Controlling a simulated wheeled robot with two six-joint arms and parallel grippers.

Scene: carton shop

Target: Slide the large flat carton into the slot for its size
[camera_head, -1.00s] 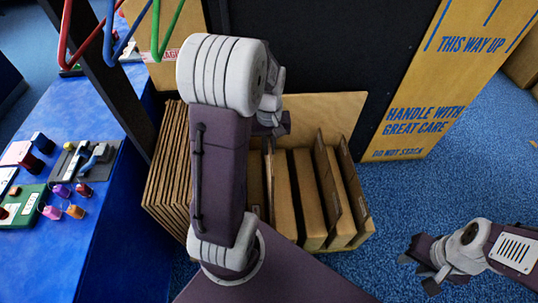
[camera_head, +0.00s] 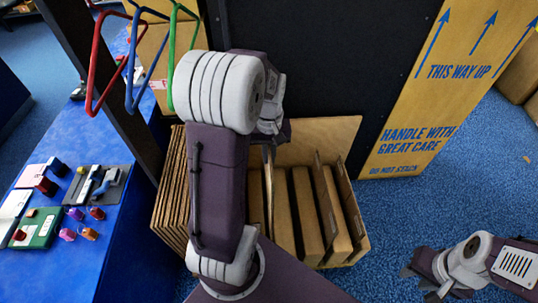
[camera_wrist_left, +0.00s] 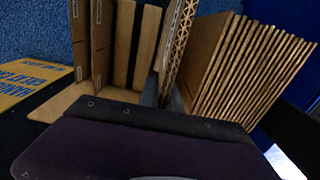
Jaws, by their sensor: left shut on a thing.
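My left gripper is mostly hidden behind its own arm in the head view. In the left wrist view, its dark fingers (camera_wrist_left: 163,95) are shut on a flat carton (camera_wrist_left: 180,45), seen nearly edge-on with its corrugated edge showing. The slotted rack (camera_head: 318,150) stands below and right of the left arm in the head view. Its upright dividers (camera_head: 328,196) separate slots, several holding brown cartons (camera_head: 305,212). The held carton's lower end is hidden, so I cannot tell whether it is inside a slot. My right gripper (camera_head: 420,283) is open and empty, above the floor at lower right.
A stack of upright flat cartons (camera_head: 172,200) stands left of the rack, close to the held carton. A blue table (camera_head: 125,235) with small items is at left. Colored hangers (camera_head: 135,65) hang at upper left.

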